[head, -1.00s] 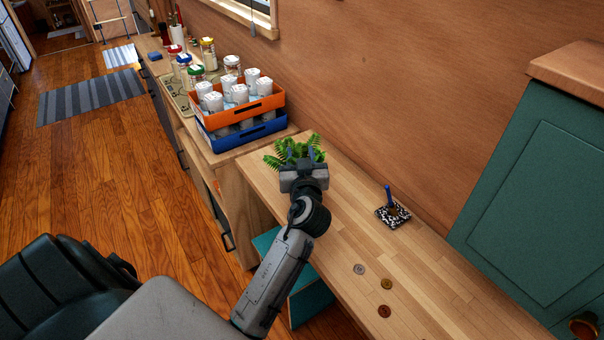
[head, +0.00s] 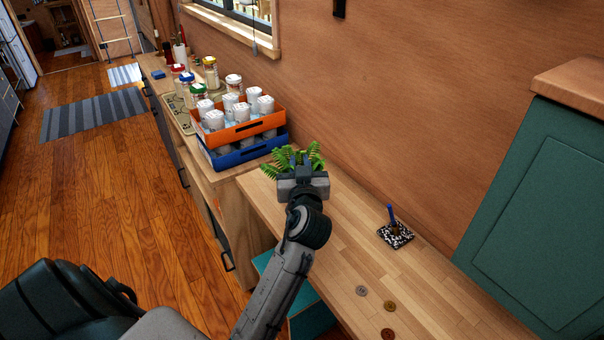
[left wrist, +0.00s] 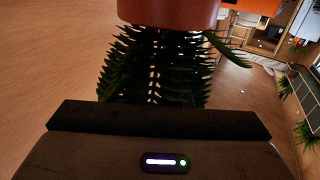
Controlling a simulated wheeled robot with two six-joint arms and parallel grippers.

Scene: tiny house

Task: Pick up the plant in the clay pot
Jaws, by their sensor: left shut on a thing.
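The plant's green fern fronds (head: 311,158) show in the head view around my left gripper (head: 301,164), above the wooden counter by the wall. My gripper and wrist hide the clay pot there. In the left wrist view, the reddish-brown pot (left wrist: 168,12) is at the top edge, only partly in frame, with dark fronds (left wrist: 150,65) between it and my gripper body. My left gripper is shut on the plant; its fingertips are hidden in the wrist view. I cannot tell whether the pot's base is clear of the counter. My right gripper is not in view.
Orange (head: 246,127) and blue (head: 250,150) crates of white-topped containers stand close behind the plant. Several buttons lie nearer on the counter (head: 340,225). A green cabinet (head: 545,215) is on the right.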

